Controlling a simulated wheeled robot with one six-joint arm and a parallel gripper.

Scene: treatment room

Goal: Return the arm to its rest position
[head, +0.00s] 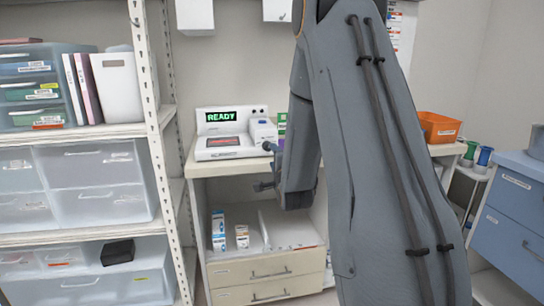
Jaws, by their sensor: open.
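My arm, grey with black cables, fills the right middle of the head view. It reaches up and then bends down at the cabinet. My gripper (266,167) points left near the right front of the cabinet top. Its two dark fingers are apart, one above the other, with nothing seen between them. The arm hides most of what lies behind it.
A white device (222,145) reading READY stands on the cabinet (265,270), left of my gripper. Small boxes (218,230) stand in its open shelf. A rack (160,165) with drawers is left. An orange bin (440,127) and blue drawers (515,215) are right.

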